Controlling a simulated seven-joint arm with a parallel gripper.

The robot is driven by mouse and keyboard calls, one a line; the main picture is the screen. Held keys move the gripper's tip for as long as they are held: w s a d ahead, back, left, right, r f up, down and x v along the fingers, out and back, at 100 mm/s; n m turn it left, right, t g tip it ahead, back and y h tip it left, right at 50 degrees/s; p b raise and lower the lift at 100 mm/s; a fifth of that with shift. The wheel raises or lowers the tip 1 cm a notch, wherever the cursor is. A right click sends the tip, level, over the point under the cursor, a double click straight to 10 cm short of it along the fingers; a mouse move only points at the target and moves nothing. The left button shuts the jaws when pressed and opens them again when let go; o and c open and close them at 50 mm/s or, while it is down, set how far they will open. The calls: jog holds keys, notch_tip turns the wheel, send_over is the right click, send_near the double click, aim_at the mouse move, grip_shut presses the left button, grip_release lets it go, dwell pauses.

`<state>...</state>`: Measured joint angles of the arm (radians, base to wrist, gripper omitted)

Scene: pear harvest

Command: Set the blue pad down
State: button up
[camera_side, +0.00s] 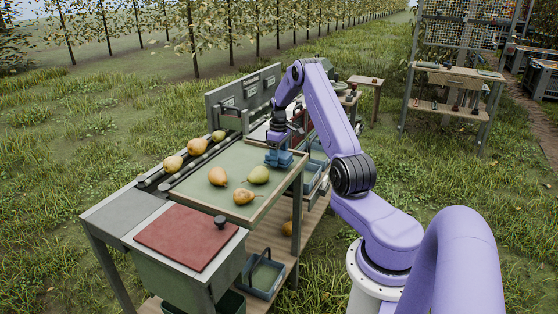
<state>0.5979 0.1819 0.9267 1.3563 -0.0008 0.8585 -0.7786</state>
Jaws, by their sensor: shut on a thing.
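My gripper (278,150) points down over the far right part of the green-topped tray table (215,200). It is shut on the blue pad (286,160), a small blue block. The pad is at or just above the green surface near its right edge; I cannot tell whether it touches. My gripper hides part of the pad.
More pears (173,163) sit on the rails at the left. A red board (190,237) with a black knob lies in front. Blue-grey bins (264,276) stand below.

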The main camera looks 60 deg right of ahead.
jog(key=shift+f, duration=0.95)
jog(key=shift+f, duration=0.15)
jog(key=o, duration=1)
